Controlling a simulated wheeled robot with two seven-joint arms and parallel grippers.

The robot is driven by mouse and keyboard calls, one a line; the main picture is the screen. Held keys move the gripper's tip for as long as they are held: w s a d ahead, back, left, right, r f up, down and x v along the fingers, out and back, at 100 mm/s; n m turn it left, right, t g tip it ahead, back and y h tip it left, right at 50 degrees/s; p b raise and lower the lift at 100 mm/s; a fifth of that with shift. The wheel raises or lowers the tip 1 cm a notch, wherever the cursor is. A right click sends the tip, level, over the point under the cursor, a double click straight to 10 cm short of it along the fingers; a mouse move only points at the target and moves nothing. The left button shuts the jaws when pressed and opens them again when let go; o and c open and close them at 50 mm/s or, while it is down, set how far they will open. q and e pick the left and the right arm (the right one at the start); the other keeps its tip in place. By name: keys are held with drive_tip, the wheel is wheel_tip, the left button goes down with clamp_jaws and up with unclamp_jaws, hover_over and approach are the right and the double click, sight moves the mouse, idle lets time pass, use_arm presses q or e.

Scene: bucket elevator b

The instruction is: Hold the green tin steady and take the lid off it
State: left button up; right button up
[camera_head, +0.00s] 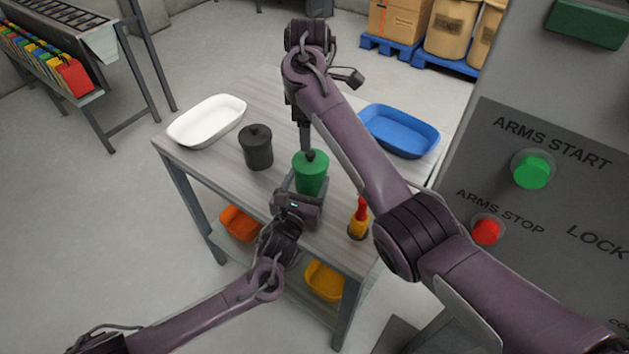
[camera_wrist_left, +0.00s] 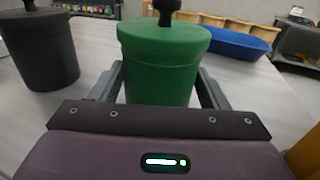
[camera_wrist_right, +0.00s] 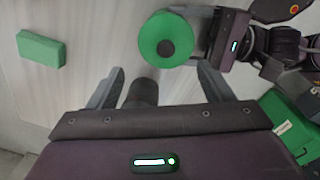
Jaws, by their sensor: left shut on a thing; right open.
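The green tin (camera_head: 312,178) stands upright on the table with its lid on. In the left wrist view the green lid (camera_wrist_left: 163,36) has a dark knob (camera_wrist_left: 166,14) on top. My left gripper (camera_head: 305,188) is shut on the tin's body, one finger on each side. My right gripper (camera_head: 307,147) points down above the tin, open. In the right wrist view its fingertips (camera_wrist_right: 160,75) are beside the lid in the picture, not around the knob (camera_wrist_right: 167,47). I cannot tell its height above the lid.
A black lidded tin (camera_head: 257,148) stands left of the green tin. A white tray (camera_head: 207,122) and a blue tray (camera_head: 400,131) are on the table. The right wrist view shows a green block (camera_wrist_right: 41,49).

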drive_tip(key=r+n+t, duration=0.1)
drive_tip(key=n, duration=0.1)
drive_tip(key=a+r+n+t, duration=0.1)
drive_tip(key=n, duration=0.1)
drive_tip(key=w+a+n+t, duration=0.1)
drive_tip(key=t, duration=0.1)
drive_tip(key=shift+w+a+r+n, duration=0.1)
drive_tip(key=shift+a+r+n, duration=0.05)
drive_tip(key=shift+r+n, duration=0.25)
drive_tip(key=c, duration=0.6)
drive_tip(key=shift+o, duration=0.2)
drive_tip(key=s+a+r+n+t+y, duration=0.2)
drive_tip(key=a+r+n+t, duration=0.25)
drive_tip(key=n, duration=0.25)
use_arm(q)
drive_tip(key=shift+r, duration=0.1)
use_arm(e)
drive_tip(key=s+d+f+n+t+h, duration=0.2)
drive_tip(key=s+d+f+t, duration=0.3)
drive_tip(key=d+t, duration=0.4)
drive_tip(key=n+y, duration=0.3)
drive_tip(key=n, duration=0.4)
approach(311, 156)
drive_tip(key=shift+g, duration=0.45)
drive_tip(key=w, duration=0.3)
drive_tip(key=w+a, duration=0.1)
drive_tip(key=w, duration=0.7)
drive_tip(key=shift+a+r, duration=0.1)
drive_tip(key=shift+a, duration=0.3)
